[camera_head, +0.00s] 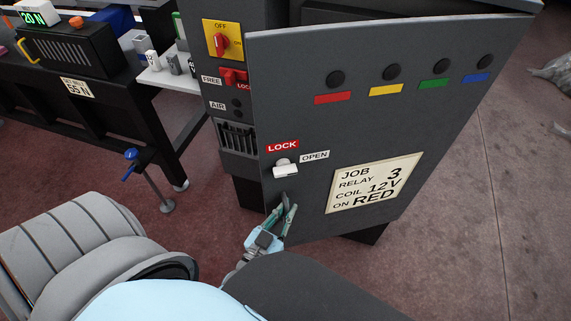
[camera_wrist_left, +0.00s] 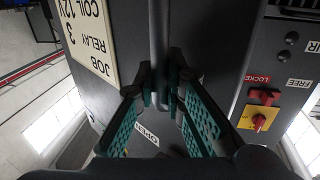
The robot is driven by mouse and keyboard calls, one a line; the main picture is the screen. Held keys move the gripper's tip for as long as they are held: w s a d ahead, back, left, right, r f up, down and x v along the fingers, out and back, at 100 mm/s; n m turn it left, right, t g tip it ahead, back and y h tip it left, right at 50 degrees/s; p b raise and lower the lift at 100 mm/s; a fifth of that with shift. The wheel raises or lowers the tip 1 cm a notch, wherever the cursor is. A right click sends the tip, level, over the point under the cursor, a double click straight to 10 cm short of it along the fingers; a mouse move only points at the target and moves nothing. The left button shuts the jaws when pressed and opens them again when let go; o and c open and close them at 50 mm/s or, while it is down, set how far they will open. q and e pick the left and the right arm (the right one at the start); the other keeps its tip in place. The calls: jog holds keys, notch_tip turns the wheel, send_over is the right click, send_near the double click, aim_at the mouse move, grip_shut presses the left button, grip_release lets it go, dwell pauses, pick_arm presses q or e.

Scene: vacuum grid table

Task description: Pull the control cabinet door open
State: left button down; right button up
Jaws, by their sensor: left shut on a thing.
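The control cabinet door (camera_head: 345,130) is a large grey panel with a job label (camera_head: 375,183). Its left edge appears to stand a little out from the cabinet body (camera_head: 222,60), so it looks ajar. A white latch (camera_head: 285,169) sits below the LOCK label and beside the OPEN label (camera_head: 314,156). My left gripper (camera_head: 287,212) is low at the door's left part, below the latch. In the left wrist view its green fingers (camera_wrist_left: 163,92) close on an upright grey bar (camera_wrist_left: 159,35), seemingly the door handle. My right gripper is out of view.
The cabinet's left strip carries a yellow and red rotary switch (camera_head: 222,42) and a red FREE/LOCKED switch (camera_head: 233,77). The floor right of the door is clear nearby.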

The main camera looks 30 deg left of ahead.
pick_arm(q)
jog(key=c, duration=1.7)
grip_release()
jog(key=shift+o, duration=0.2)
jog(key=s, duration=0.7)
jog(key=shift+s+d, duration=0.2)
jog(key=shift+d, duration=0.05)
